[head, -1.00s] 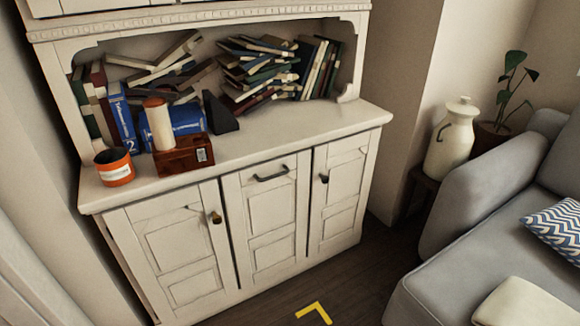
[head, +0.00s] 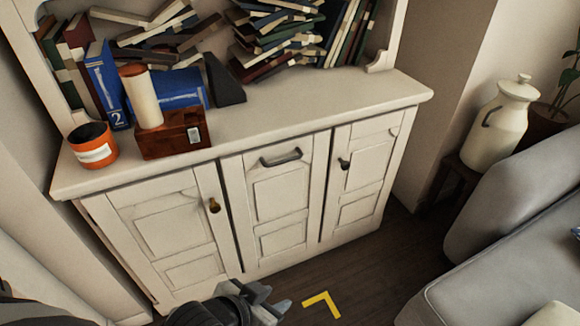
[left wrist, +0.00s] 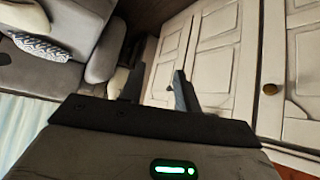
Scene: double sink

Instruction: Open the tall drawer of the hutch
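The white hutch (head: 240,135) stands ahead, with its lower front closed. Its middle front panel, the tall drawer (head: 280,192), has a dark bar handle (head: 282,157) near the top and looks shut. Doors with small knobs flank it on the left (head: 170,228) and right (head: 362,170). My left gripper (head: 272,298) is low in front of the hutch, below the handle and apart from it. In the left wrist view its two fingers (left wrist: 158,88) are spread with nothing between them, and the hutch front lies to the right. My right gripper is not in view.
A grey sofa (head: 515,225) and a white jug (head: 498,122) are at right. A yellow floor mark (head: 322,302) lies on open dark floor.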

